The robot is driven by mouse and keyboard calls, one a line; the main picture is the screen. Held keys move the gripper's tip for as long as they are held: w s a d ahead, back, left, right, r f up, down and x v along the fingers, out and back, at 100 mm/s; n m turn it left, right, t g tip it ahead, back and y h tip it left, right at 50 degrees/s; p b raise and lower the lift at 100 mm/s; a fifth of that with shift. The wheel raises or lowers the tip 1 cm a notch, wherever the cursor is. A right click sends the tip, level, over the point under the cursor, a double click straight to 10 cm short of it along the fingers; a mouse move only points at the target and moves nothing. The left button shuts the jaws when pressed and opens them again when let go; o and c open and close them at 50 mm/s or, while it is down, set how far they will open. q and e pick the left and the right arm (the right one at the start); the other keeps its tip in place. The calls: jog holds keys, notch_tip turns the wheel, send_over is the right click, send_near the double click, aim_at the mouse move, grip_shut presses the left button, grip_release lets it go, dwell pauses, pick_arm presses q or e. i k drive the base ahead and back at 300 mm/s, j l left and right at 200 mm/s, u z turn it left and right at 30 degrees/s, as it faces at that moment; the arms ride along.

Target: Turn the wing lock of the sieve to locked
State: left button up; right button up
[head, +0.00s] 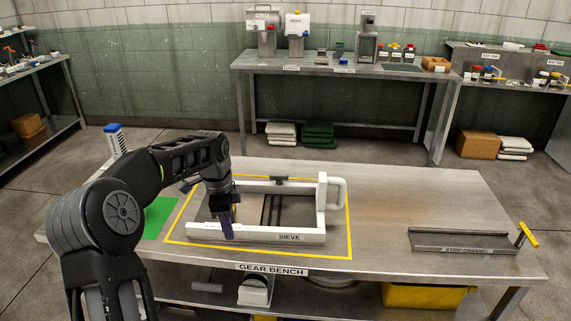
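The sieve (288,238) is a white frame with dark bars inside and a handle loop at its right end. It lies flat on the gear bench (400,190), inside a yellow outline. My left gripper (227,222) points down at the sieve's front left part. A purple-blue upright piece shows at its tip, over the front rail; I cannot tell whether it is part of the gripper or the wing lock. The arm hides the sieve's left end. A small dark fitting (280,180) sits on the back rail. My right gripper is not in view.
A strip channel (463,241) with a yellow-handled lever (528,235) lies at the bench's right. A green mat (160,217) and a blue-topped white container (115,138) are at the left. The bench between sieve and channel is clear. Another table (340,66) with machines stands behind.

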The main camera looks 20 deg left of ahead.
aim_at(278, 177)
jog(key=i, duration=1.25)
